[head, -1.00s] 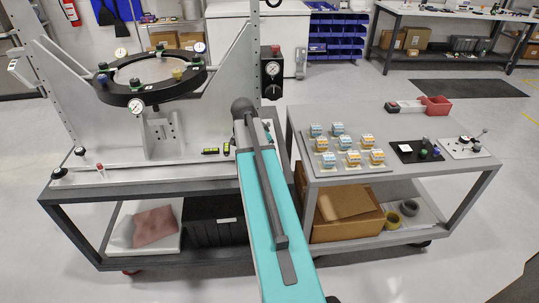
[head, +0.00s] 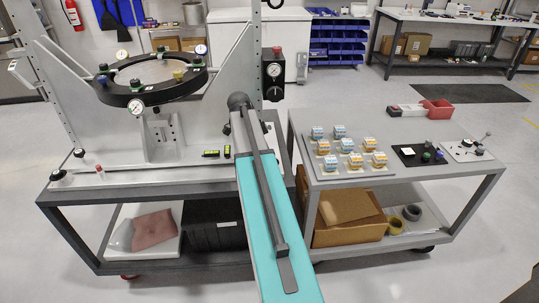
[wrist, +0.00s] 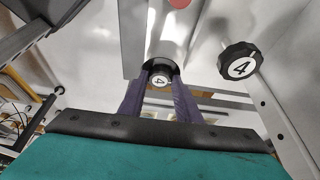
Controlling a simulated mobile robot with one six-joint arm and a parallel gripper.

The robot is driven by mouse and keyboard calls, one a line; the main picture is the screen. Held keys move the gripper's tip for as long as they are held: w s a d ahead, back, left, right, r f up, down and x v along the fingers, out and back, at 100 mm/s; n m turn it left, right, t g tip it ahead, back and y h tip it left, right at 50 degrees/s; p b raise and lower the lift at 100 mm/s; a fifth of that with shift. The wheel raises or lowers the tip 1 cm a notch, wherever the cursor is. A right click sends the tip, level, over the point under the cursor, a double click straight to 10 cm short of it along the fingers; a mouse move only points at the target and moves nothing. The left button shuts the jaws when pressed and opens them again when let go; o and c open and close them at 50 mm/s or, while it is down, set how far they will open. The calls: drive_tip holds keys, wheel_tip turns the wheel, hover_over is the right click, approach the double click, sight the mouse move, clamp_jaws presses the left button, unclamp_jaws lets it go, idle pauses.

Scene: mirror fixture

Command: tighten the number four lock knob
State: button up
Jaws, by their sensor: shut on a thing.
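In the wrist view my gripper (wrist: 161,74) has its two dark fingers shut on a small round black piece (wrist: 160,81) with a white end marked 4. It sits at the lower end of a pale metal cylinder. To the right, apart from the fingers, a larger black lobed knob (wrist: 240,63), also with a white face marked 4, sits on a thin shaft. In the head view the round mirror fixture (head: 137,103) stands at the left, with a black ring, dial gauges and coloured knobs. My arm hides my gripper and both number 4 pieces there.
A pale upright plate (wrist: 133,38) stands close to the fingers in the wrist view.

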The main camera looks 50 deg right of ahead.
drive_tip(key=shift+s+d, duration=0.15)
drive_tip(key=shift+s, duration=0.05)
drive_tip(key=o, duration=1.1)
drive_tip(key=shift+c, duration=0.2)
drive_tip(key=shift+w, duration=0.1)
drive_tip(key=b+v, duration=0.2)
drive_tip(key=v, duration=1.1)
drive_tip(key=shift+a+r, duration=0.2)
drive_tip(key=shift+r, duration=0.1)
